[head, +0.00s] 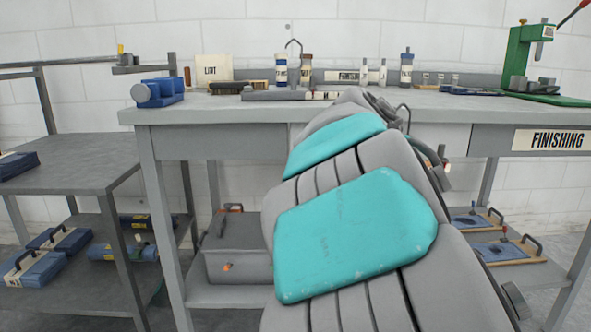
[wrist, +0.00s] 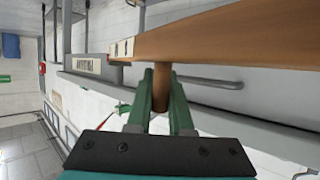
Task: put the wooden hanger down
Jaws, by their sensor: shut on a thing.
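The wooden hanger (wrist: 215,38) shows in the wrist view as a long brown wooden bar crossing the upper right, with a short round brown piece below it. My gripper (wrist: 161,86) has green fingers shut on that round piece, and the bar lies just beyond the fingertips. Part of the hanger is cut off by the frame edge. In the head view my grey and teal arm reaches toward the workbench (head: 215,113) and hides my gripper and the hanger's body. A thin dark hook shape shows above the bench; I cannot tell whether it belongs to the hanger.
Grey shelving (head: 80,163) stands left. Bare benchtop shows left of my arm.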

